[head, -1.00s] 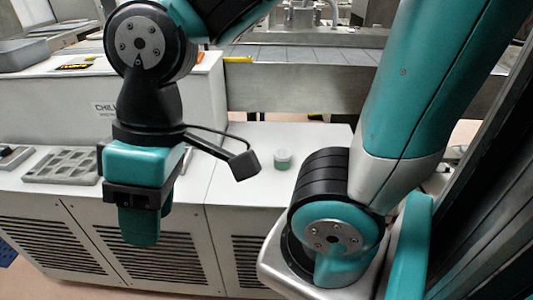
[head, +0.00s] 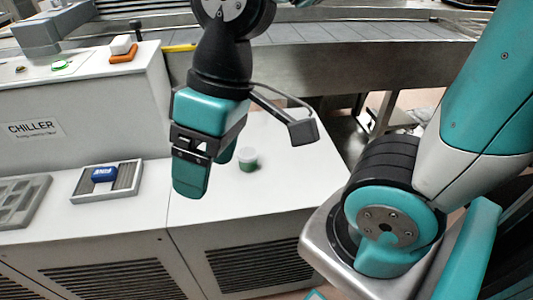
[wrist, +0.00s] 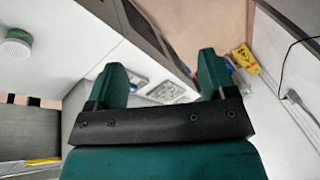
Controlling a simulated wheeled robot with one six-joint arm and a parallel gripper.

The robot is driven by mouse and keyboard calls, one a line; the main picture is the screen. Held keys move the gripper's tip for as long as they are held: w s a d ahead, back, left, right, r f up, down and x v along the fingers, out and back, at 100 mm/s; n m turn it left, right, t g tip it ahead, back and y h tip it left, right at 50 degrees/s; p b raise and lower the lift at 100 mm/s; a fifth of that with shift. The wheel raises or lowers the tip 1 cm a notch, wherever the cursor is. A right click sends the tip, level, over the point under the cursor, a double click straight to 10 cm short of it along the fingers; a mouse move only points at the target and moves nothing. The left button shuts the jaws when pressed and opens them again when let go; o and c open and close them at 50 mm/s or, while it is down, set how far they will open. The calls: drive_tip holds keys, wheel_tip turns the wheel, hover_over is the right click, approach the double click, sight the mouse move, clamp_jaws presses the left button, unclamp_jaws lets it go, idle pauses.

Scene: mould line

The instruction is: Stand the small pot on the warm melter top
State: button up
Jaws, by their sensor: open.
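A small round pot (head: 248,159) with a pale top and green lower part stands upright on the white counter (head: 225,215). In the wrist view the pot (wrist: 17,45) shows at the upper left edge, outside the fingers. My gripper (head: 206,177) is open and empty, fingers pointing down, just left of the pot in the head view and apart from it. In the wrist view both green fingers of my gripper (wrist: 162,80) are spread, with nothing between them. I cannot pick out a melter in these frames.
A white box marked CHILLER (head: 70,115) stands at the left, with an orange block (head: 124,54) on top. A tray with a blue item (head: 134,182) and a grey moulded tray (head: 18,205) lie on the counter. A metal conveyor (head: 320,75) runs behind.

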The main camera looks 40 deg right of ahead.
drive_tip(key=shift+o, duration=0.9)
drive_tip(key=w+d+f+m+h+b, duration=0.1)
drive_tip(key=w+d+f+m+b, duration=0.2)
drive_tip(key=w+d+m, duration=0.5)
drive_tip(key=w+f+m, duration=0.1)
drive_tip(key=w, duration=0.3)
drive_tip(key=shift+w+d+f+m, duration=0.15)
drive_tip(key=shift+d+f+m, duration=0.05)
drive_tip(key=shift+d+m, duration=0.1)
drive_tip(key=m+h+b, duration=0.1)
drive_tip(key=m+b, duration=0.2)
drive_tip(key=m, duration=0.9)
approach(248, 151)
drive_tip(key=shift+m, duration=0.3)
drive_tip(key=f, duration=0.3)
drive_tip(key=a+f, duration=0.1)
drive_tip(key=f, duration=0.1)
drive_tip(key=shift+a+f, duration=0.15)
drive_tip(key=shift+f, duration=0.25)
drive_tip(key=shift+a+f, duration=0.25)
drive_tip(key=shift+f, duration=1.35)
drive_tip(key=shift+a+f, duration=0.2)
drive_tip(key=shift+f, duration=1.35)
drive_tip(key=c, duration=1.1)
drive_tip(key=shift+c, duration=0.2)
